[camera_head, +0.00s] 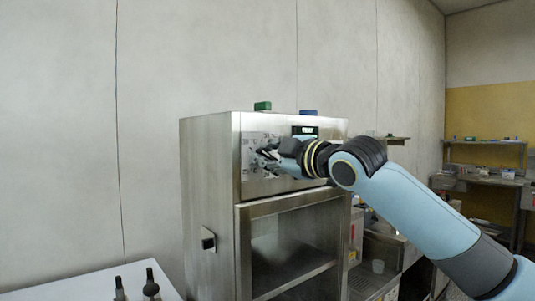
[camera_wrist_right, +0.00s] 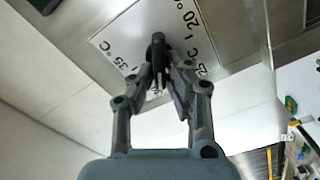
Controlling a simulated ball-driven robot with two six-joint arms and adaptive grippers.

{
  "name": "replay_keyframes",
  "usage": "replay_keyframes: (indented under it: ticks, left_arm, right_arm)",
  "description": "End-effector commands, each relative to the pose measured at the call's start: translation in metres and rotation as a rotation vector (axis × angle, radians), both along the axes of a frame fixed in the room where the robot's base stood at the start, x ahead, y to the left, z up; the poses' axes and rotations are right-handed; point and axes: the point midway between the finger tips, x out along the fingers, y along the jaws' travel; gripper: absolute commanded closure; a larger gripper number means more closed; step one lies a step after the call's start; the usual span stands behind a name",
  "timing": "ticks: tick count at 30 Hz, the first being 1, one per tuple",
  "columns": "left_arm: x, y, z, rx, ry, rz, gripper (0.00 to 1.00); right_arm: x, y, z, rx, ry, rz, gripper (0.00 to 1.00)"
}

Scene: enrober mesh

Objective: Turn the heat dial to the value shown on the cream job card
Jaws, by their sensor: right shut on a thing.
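The steel cabinet (camera_head: 212,180) stands in the middle of the head view, with a pale dial plate (camera_head: 246,150) on its upper front. My right gripper (camera_head: 268,155) is at this plate and hides much of it. In the right wrist view, my right gripper (camera_wrist_right: 160,82) is shut on the dark heat dial (camera_wrist_right: 157,42). The plate (camera_wrist_right: 120,35) carries black temperature marks; 35 °C, 20 °C and part of another mark show around the dial. The exact setting is hidden or too small to read. I cannot make out a cream job card. My left gripper is out of view.
A small green-lit display (camera_head: 305,130) sits right of the dial, partly behind my right arm. A green block (camera_head: 262,106) and a blue block (camera_head: 308,112) are on top of the cabinet. A white table (camera_head: 85,287) with dark-topped bottles is at lower left. Shelving stands at right.

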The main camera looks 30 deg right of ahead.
Motion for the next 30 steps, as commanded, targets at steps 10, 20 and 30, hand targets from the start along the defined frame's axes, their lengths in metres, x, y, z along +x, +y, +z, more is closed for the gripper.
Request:
replay_keyframes:
  ticks: [10, 20, 30]
  left_arm:
    - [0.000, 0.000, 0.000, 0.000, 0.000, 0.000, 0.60]
    - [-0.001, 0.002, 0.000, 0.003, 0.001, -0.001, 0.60]
    - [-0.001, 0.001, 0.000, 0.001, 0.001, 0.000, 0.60]
  right_arm:
    - [0.000, 0.000, 0.001, 0.000, -0.004, 0.000, 0.73]
    - [0.000, 0.000, 0.000, 0.001, -0.001, 0.000, 0.65]
    - [-0.042, -0.004, -0.001, -0.010, 0.003, 0.000, 0.65]
